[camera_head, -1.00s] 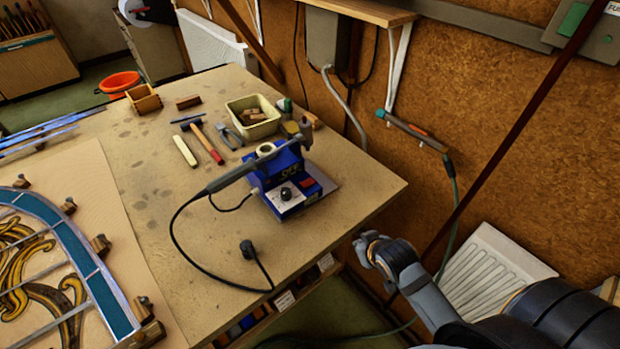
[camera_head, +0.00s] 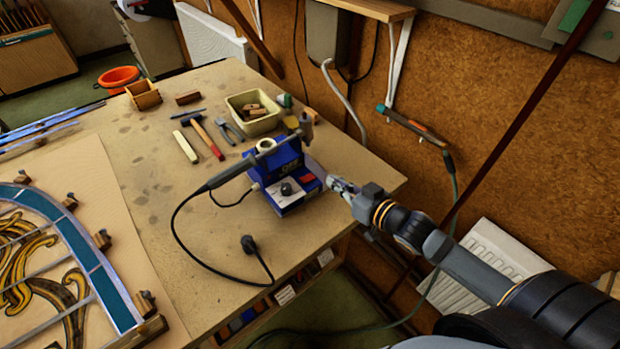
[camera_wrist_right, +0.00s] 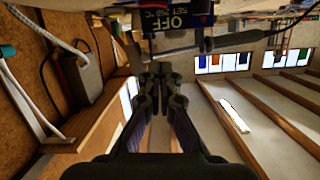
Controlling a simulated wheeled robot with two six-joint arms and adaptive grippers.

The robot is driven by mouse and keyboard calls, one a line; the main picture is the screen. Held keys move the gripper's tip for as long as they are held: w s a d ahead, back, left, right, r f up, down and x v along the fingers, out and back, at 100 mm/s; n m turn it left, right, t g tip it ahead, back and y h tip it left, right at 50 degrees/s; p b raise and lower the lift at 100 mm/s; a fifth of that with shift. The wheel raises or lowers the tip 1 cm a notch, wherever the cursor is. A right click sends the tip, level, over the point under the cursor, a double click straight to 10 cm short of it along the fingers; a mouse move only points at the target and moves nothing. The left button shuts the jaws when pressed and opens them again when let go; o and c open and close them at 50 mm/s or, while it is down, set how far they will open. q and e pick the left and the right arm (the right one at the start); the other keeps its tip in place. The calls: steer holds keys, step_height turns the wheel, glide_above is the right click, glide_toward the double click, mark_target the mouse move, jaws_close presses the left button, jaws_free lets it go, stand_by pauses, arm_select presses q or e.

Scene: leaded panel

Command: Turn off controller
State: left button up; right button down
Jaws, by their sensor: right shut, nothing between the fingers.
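A soldering iron (camera_head: 232,172) rests in the holder on top. My right gripper (camera_head: 333,183) is shut and empty, just right of the controller; its shut fingertips (camera_wrist_right: 160,70) also show in the wrist view. I cannot tell whether they touch it. My left gripper is not in view.
The leaded panel (camera_head: 85,250) lies at left. The bench's right edge is near my right gripper.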

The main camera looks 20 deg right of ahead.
steer(key=b, duration=0.5)
glide_above(310, 186)
steer(key=shift+s+d+f, duration=0.1)
steer(key=shift+d+f, duration=0.05)
steer(key=shift+f, duration=0.35)
steer(key=shift+d+f, duration=0.15)
steer(key=shift+f, duration=0.35)
steer(key=f, duration=0.3)
steer(key=shift+w+a+f, duration=0.2)
steer(key=shift+a+f, duration=0.1)
steer(key=shift+s+f, duration=0.1)
steer(key=shift+f, duration=0.3)
